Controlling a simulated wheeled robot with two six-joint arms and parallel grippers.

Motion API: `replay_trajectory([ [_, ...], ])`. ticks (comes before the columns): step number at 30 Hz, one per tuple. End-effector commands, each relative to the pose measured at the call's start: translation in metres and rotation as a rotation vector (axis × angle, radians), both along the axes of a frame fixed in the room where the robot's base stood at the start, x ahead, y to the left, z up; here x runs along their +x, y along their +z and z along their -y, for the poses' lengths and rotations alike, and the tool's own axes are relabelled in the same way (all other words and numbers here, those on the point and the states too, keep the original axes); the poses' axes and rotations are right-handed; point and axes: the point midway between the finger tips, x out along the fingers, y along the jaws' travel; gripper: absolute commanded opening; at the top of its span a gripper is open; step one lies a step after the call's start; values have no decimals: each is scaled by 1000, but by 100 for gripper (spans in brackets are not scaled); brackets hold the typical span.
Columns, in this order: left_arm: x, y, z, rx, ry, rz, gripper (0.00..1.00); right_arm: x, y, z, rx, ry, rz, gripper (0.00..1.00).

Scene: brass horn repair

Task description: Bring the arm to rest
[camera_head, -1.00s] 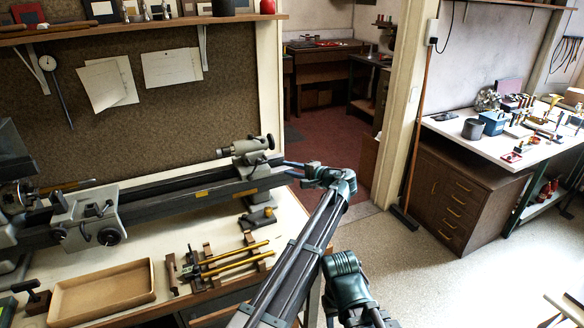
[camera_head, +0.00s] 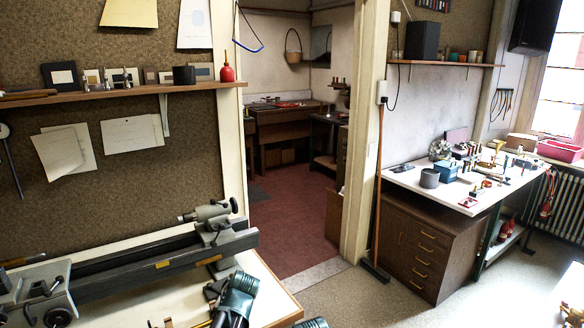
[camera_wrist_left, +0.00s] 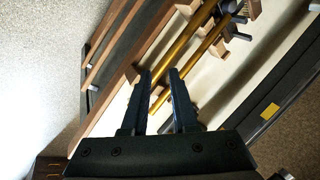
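My left gripper (camera_wrist_left: 160,72) shows in the left wrist view with its two dark fingers apart. I see nothing held between them. Beyond the fingertips are brass rods (camera_wrist_left: 192,42) on a wooden rack over the pale bench top; I cannot tell how far off they are. In the head view, dark green parts of my own arm (camera_head: 235,300) show at the bottom edge, low over the bench corner. The fingers are out of that view. My right gripper is in neither view.
A grey lathe (camera_head: 150,262) lies along the bench at left. A broom (camera_head: 377,200) leans by the post. A cluttered white worktable (camera_head: 420,180) stands at right. The floor between is clear.

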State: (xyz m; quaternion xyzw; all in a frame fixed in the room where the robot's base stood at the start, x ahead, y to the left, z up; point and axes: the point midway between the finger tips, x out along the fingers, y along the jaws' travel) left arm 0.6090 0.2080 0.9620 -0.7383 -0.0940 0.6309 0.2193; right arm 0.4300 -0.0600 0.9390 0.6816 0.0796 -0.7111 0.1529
Motion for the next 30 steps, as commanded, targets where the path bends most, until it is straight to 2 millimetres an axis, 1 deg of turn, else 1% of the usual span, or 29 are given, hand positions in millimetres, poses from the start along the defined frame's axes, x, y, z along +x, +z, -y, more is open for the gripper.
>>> replay_trajectory([
  [1, -24, -6, 1, -60, 25, -11, 27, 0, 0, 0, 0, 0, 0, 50],
  [3, -45, -12, 6, -138, 55, -28, 27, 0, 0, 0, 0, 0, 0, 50],
  [9, -95, -22, 23, -330, 124, -63, 27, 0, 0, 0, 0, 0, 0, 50],
  [14, -129, -24, 39, -468, 169, -87, 27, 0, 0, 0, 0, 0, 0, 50],
  [15, -126, -24, 49, -451, 141, -99, 27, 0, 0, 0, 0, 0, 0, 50],
  [19, -133, -24, 71, -424, 85, -133, 27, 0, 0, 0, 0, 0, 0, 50],
  [30, -168, -23, 133, -339, -82, -230, 27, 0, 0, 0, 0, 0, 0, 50],
])
